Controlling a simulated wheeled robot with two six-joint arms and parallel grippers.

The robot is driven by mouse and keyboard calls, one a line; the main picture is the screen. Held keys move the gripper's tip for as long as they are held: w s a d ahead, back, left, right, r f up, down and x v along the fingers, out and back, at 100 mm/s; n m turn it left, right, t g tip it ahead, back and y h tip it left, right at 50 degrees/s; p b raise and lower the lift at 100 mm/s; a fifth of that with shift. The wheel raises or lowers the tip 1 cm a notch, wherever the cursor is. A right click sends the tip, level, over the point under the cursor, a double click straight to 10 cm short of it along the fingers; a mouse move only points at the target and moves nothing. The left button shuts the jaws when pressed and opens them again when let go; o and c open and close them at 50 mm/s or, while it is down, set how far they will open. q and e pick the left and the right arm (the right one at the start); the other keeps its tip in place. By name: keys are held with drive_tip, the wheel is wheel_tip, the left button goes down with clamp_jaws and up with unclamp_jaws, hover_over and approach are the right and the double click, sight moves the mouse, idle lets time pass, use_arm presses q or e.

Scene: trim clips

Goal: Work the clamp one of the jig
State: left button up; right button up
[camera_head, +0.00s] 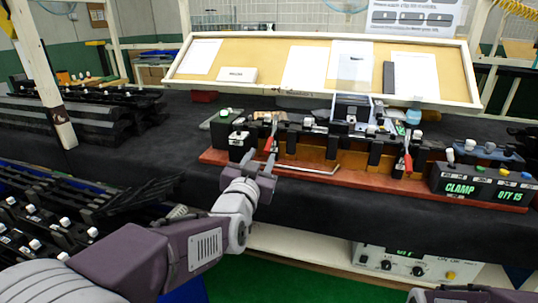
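The jig is a long red-brown base (330,178) with black blocks and two toggle clamps on the dark bench. The left clamp has a red handle (269,143) near the jig's left end. The right clamp has a red handle (407,162) near the right end. Which clamp is number one is not marked legibly. Both handles stand roughly upright. My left gripper (258,160) is just in front of the left clamp, its fingers apart and close below the red handle. Contact cannot be told. Only a piece of my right arm shows at the bottom right; its fingers are out of frame.
A black box (482,189) reading "CLAMP" and "QTY 15" stands at the jig's right end. A tilted board (270,77) with papers stands behind. Racks of dark parts (30,225) lie at the left. A white control panel (415,266) is below the bench.

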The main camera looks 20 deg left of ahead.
sight(267, 148)
use_arm(q)
drive_tip(key=shift+w+f, duration=0.35)
drive_tip(key=shift+w, duration=0.2)
drive_tip(key=w+b, duration=0.1)
drive_tip(key=w, duration=0.7)
drive_tip(key=shift+w+a, duration=0.15)
clamp_jaws()
idle(0.8)
